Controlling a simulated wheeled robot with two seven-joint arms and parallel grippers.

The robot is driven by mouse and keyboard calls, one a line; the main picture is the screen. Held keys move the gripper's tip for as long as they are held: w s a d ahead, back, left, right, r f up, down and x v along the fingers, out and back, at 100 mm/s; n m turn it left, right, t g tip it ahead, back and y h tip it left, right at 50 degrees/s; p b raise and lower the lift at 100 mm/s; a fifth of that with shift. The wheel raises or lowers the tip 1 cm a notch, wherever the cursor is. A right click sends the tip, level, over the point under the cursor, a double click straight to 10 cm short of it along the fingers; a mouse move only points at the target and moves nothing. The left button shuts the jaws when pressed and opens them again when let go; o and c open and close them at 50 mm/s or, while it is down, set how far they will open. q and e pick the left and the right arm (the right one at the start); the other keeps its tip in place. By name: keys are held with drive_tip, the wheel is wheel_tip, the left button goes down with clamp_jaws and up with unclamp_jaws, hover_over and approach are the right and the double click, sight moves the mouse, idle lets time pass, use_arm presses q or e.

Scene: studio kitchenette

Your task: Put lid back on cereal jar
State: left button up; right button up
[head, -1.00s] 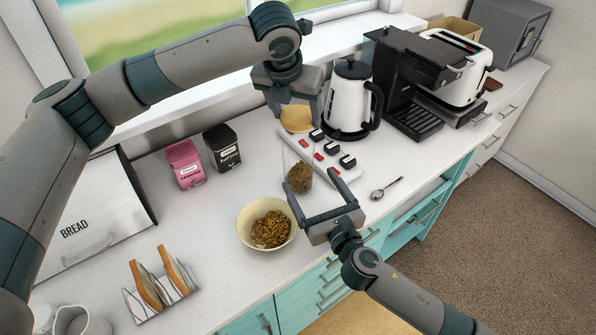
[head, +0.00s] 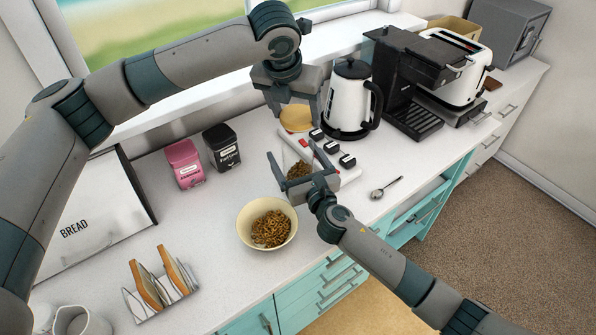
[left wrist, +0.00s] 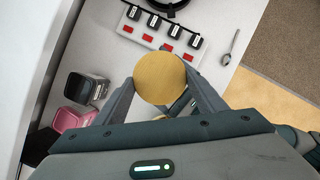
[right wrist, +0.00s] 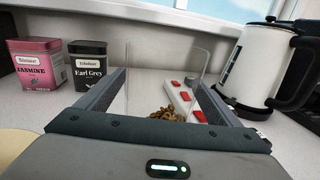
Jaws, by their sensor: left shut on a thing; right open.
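The round wooden lid (head: 296,119) is held between the fingers of my left gripper (head: 290,112), above the counter near the back. It shows as a tan disc in the left wrist view (left wrist: 160,78). The clear cereal jar (right wrist: 166,85), with brown cereal low inside, stands upright on the counter in the right wrist view. In the head view the cereal in the jar (head: 297,170) shows below the lid. My right gripper (head: 297,158) is open, with one finger on each side of the jar; I cannot tell whether they touch it.
A cereal bowl (head: 245,238) stands in front of the jar. A power strip (head: 347,172) and white kettle (head: 347,95) are behind and right. Pink and black tea tins (head: 184,165) stand left. A spoon (head: 378,192) lies right on clear counter.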

drive_tip(key=shift+w+a, duration=0.1)
drive_tip(key=shift+w, duration=0.2)
drive_tip(key=shift+c, duration=0.3)
drive_tip(key=c, duration=1.5)
use_arm(q)
approach(296, 138)
drive_tip(key=shift+s+d+f, duration=0.35)
drive_tip(key=shift+f, duration=0.2)
drive_tip(key=shift+s+d+f, duration=0.35)
drive_tip(key=shift+d+f, duration=0.05)
drive_tip(key=shift+f, duration=0.1)
use_arm(e)
drive_tip(key=shift+c, duration=0.2)
use_arm(q)
drive_tip(key=shift+f, duration=0.85)
drive_tip(key=shift+f, duration=0.4)
drive_tip(key=shift+s+a+f, duration=0.15)
drive_tip(key=shift+s+f, duration=0.05)
drive_tip(key=shift+f, duration=0.5)
use_arm(e)
drive_tip(key=shift+s+a+r, duration=0.15)
drive_tip(key=shift+s+a, duration=0.1)
use_arm(q)
drive_tip(key=shift+r, duration=0.4)
use_arm(e)
drive_tip(key=shift+w+d, duration=0.1)
drive_tip(key=shift+d, duration=0.05)
